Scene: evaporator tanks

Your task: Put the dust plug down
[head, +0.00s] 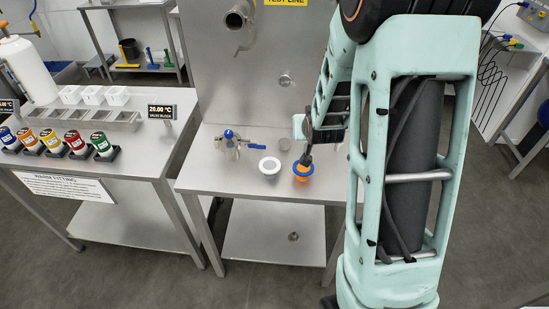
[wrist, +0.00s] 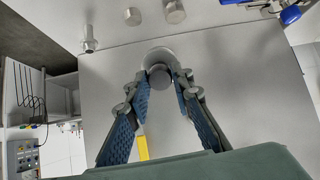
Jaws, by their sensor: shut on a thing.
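My gripper (head: 308,155) is low over the right part of the steel bench in the head view, its dark fingers partly hidden by my arm. In the wrist view my gripper (wrist: 160,72) has its two blue-padded fingers closing in on a grey round piece (wrist: 158,54), which I take to be the dust plug. A smaller grey round shape shows between the fingertips. The fingers hide part of it.
The steel bench (head: 205,177) carries a white-topped round piece (head: 269,165) and a blue-handled valve (head: 231,142). An upright steel panel (head: 225,85) stands behind. Another bench on the left holds several coloured-label containers (head: 78,143). The front left of the steel bench is bare.

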